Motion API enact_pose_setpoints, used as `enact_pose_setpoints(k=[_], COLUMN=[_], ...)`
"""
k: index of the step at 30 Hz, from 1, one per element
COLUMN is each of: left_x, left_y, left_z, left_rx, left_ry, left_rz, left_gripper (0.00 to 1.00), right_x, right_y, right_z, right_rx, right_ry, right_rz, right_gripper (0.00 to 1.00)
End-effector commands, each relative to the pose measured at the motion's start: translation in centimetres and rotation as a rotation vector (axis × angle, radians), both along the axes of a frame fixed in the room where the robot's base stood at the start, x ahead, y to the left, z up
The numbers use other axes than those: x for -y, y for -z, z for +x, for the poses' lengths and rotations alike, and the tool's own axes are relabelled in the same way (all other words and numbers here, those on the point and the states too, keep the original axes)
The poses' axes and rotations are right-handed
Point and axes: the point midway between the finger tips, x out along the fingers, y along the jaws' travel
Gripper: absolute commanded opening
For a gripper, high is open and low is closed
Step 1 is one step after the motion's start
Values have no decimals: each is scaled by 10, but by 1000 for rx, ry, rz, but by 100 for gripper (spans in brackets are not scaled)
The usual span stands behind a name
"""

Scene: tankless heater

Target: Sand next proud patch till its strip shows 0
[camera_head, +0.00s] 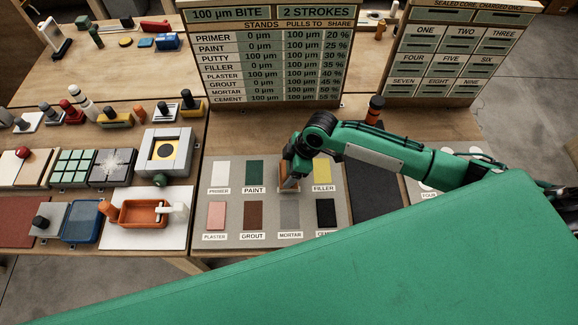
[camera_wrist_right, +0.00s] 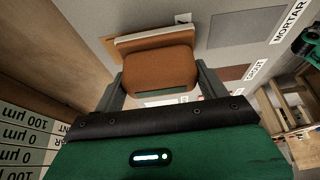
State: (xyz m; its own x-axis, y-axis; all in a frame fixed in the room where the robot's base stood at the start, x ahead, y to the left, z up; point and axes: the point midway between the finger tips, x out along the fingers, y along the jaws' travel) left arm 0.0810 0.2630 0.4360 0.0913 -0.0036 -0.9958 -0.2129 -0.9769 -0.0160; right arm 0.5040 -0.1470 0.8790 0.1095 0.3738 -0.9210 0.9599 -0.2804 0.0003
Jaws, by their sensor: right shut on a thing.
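My right gripper (camera_head: 291,170) is shut on an orange-brown sanding block (camera_wrist_right: 158,72); in the wrist view the block sits between the two fingers. In the head view the block (camera_head: 288,186) is at the putty place in the upper row of the grey patch panel (camera_head: 262,198), hiding most of that patch. I cannot tell whether it touches. Primer (camera_head: 220,173), paint (camera_head: 254,173) and filler (camera_head: 322,172) patches share that row; plaster, grout, mortar and cement lie below. The board (camera_head: 270,50) appears to show 100 µm for putty, plaster and cement. My left gripper is not in view.
Left of the panel, an orange tray (camera_head: 143,213) stands on a white sheet. A grey device with a yellow ring (camera_head: 167,151) and several stamps and pads crowd the left bench. A dark sheet (camera_head: 374,187) lies right of the panel, under my right arm. A numbered board (camera_head: 455,55) stands behind.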

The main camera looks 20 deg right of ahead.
Motion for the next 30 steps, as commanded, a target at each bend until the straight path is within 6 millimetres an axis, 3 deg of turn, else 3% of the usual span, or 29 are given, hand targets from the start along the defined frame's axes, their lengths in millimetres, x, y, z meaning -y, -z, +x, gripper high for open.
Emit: enact_pose_setpoints(k=[19, 30], left_x=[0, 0], left_y=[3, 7], left_z=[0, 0], left_rx=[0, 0], left_ry=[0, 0], left_rz=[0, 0], left_gripper=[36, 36], right_x=[0, 5], right_y=[7, 7], right_z=[1, 19], right_rx=[0, 1], right_ry=[0, 2], right_rz=[0, 0], right_gripper=[42, 42])
